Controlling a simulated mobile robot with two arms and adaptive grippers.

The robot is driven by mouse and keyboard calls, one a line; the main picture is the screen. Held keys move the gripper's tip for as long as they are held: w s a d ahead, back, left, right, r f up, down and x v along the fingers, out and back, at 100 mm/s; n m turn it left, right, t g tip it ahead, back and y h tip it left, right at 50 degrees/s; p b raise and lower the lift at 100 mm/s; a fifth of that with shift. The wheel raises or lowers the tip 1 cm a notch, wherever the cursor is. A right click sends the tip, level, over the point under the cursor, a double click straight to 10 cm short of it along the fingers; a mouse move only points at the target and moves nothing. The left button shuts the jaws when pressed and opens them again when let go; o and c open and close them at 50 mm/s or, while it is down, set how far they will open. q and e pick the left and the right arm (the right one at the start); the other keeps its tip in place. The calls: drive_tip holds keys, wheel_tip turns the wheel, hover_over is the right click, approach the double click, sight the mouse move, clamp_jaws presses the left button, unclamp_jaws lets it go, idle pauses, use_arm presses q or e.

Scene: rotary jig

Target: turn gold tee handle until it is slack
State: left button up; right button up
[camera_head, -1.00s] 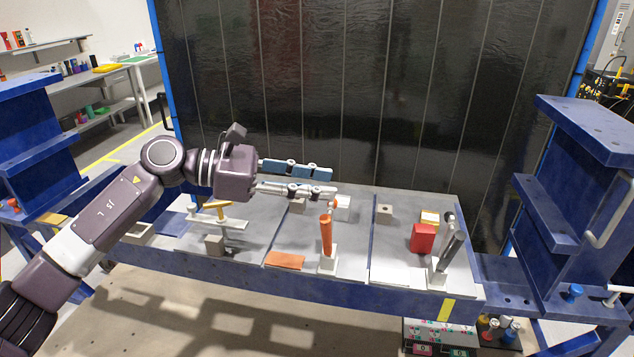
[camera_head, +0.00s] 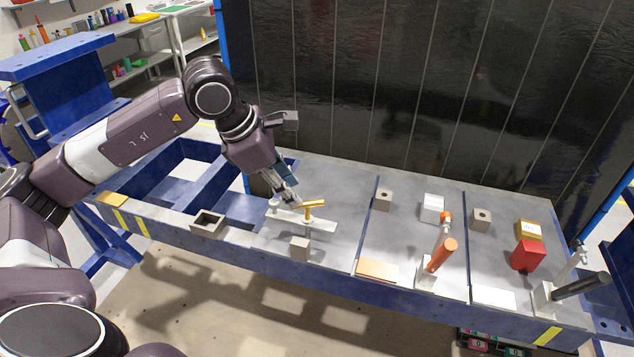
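The gold tee handle (camera_head: 315,204) stands on top of a pale flat clamp bar (camera_head: 322,223) in the left bay of the blue jig. A small grey block (camera_head: 300,247) is just in front of the bar. My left gripper (camera_head: 293,200) points down and to the right, with its fingertips close to the left end of the gold handle. Whether they touch it I cannot tell. The fingers are seen nearly end to end, so their opening is unclear. My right gripper is not in view.
Orange (camera_head: 442,254) and black (camera_head: 581,285) handled clamps stand in the bays to the right. A red block (camera_head: 527,255) stands in the right bay. A hollow grey block (camera_head: 208,223) sits on the front rail at left. A dark panel (camera_head: 400,90) rises behind.

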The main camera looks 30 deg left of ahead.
sight(304, 202)
use_arm(q)
drive_tip(key=p+x, duration=0.1)
drive_tip(key=x, duration=0.1)
drive_tip(key=d+p+x, duration=0.1)
drive_tip(key=x, duration=0.1)
drive_tip(key=shift+s, duration=0.1)
drive_tip(key=shift+w+a+f+p, duration=0.15)
drive_tip(key=shift+w+f+p, duration=0.3)
drive_tip(key=shift+f, duration=0.6)
drive_tip(key=shift+w+f, duration=0.25)
drive_tip(key=shift+f, duration=0.2)
drive_tip(key=shift+c, duration=0.7)
drive_tip(key=shift+y, duration=0.3)
clamp_jaws()
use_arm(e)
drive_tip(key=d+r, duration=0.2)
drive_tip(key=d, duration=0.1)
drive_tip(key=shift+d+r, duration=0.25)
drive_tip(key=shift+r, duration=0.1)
